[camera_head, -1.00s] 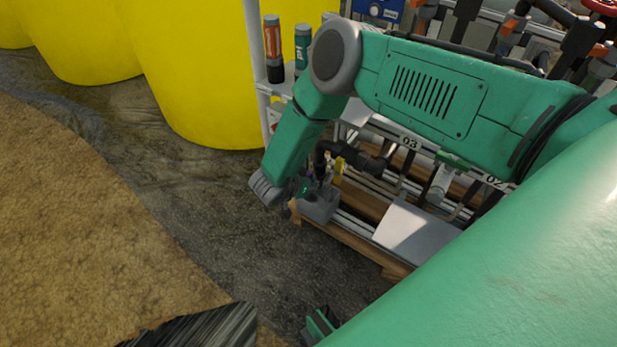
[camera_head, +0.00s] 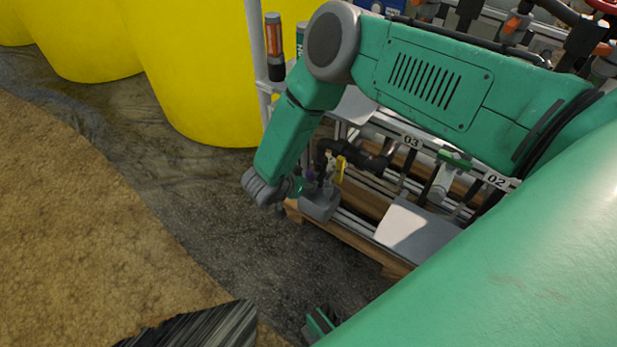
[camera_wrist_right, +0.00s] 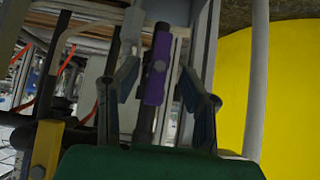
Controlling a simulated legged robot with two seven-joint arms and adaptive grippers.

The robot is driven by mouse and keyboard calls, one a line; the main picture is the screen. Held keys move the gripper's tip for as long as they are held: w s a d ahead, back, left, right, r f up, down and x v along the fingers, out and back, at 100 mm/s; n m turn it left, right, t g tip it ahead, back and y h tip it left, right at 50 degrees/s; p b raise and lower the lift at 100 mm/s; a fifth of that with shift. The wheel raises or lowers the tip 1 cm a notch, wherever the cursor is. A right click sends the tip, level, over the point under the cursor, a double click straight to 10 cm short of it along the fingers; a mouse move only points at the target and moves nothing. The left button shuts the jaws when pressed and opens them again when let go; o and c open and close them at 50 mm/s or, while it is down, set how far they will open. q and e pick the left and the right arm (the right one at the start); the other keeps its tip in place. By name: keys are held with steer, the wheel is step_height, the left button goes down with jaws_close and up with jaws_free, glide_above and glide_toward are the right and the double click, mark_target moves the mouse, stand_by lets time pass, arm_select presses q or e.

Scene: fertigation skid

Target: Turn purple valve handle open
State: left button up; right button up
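The purple valve handle (camera_wrist_right: 158,62) stands upright in the right wrist view, between the two fingers of my right gripper (camera_wrist_right: 158,88). The fingers are spread with gaps on both sides, so the gripper is open and does not clamp it. In the head view my right arm reaches from the right, and the right gripper (camera_head: 297,187) points at the valve group at the skid's near left corner. Only a small bit of the purple handle (camera_head: 311,175) shows there.
A yellow handle (camera_head: 341,168) sits just right of the purple one; it also shows in the wrist view (camera_wrist_right: 47,145). Black pipes (camera_head: 350,158), a grey box (camera_head: 319,203) and a frame post (camera_head: 256,45) crowd the area. Large yellow tanks (camera_head: 185,70) stand behind. The ground (camera_head: 180,200) at left is clear.

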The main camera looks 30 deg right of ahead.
steer(key=v, duration=0.9)
steer(key=s+d+n+g+y, duration=0.2)
steer(key=s+n+y, duration=0.35)
steer(key=s, duration=0.85)
steer(key=s+d+n+g+y, duration=0.1)
steer(key=s+d+n+y, duration=0.2)
steer(key=s+n, duration=0.85)
step_height(320, 180, up, 12)
steer(key=s+m+p, duration=0.1)
steer(key=m+p, duration=0.2)
steer(key=p, duration=1)
steer(key=shift+s+a+r, duration=0.2)
steer(key=shift+s+r, duration=0.05)
steer(key=shift+s, duration=0.1)
